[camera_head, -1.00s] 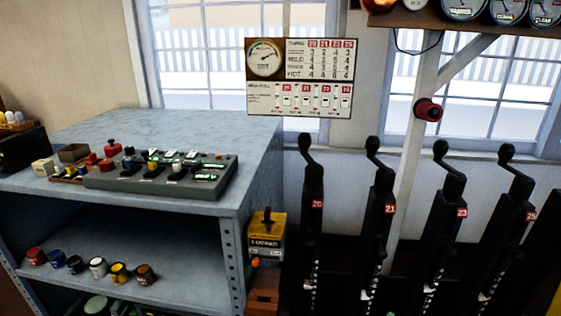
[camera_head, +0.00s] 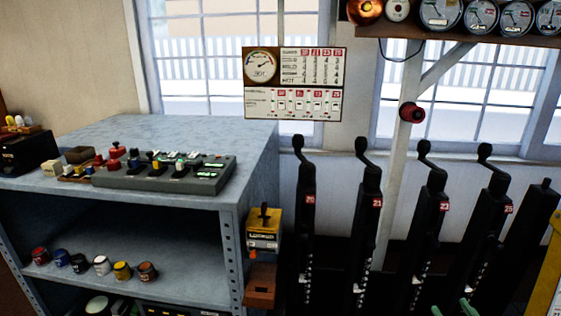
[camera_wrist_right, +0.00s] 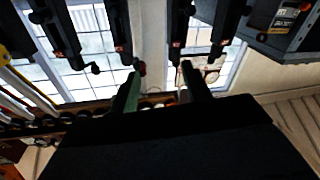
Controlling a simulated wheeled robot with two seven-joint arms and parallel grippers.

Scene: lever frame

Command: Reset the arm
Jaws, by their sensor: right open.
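My right gripper (camera_head: 452,308) shows only as two green fingertips at the bottom edge of the head view, in front of the lever row. In the right wrist view its two fingers (camera_wrist_right: 160,75) are apart, with nothing between them. My left gripper is out of view. The row holds black levers with red number plates: lever 20 (camera_head: 307,225), lever 21 (camera_head: 368,230), lever 23 (camera_head: 430,230) and lever 25 (camera_head: 487,235). Each has a curved handle on top. They also show inverted in the right wrist view (camera_wrist_right: 62,32).
A grey metal shelf unit (camera_head: 238,230) stands at the left with a control panel (camera_head: 165,172) on top and several small pots below. A yellow box (camera_head: 263,232) sits beside it. A gauge shelf (camera_head: 455,32) hangs upper right, near a white post (camera_head: 400,180) with a red knob (camera_head: 411,112).

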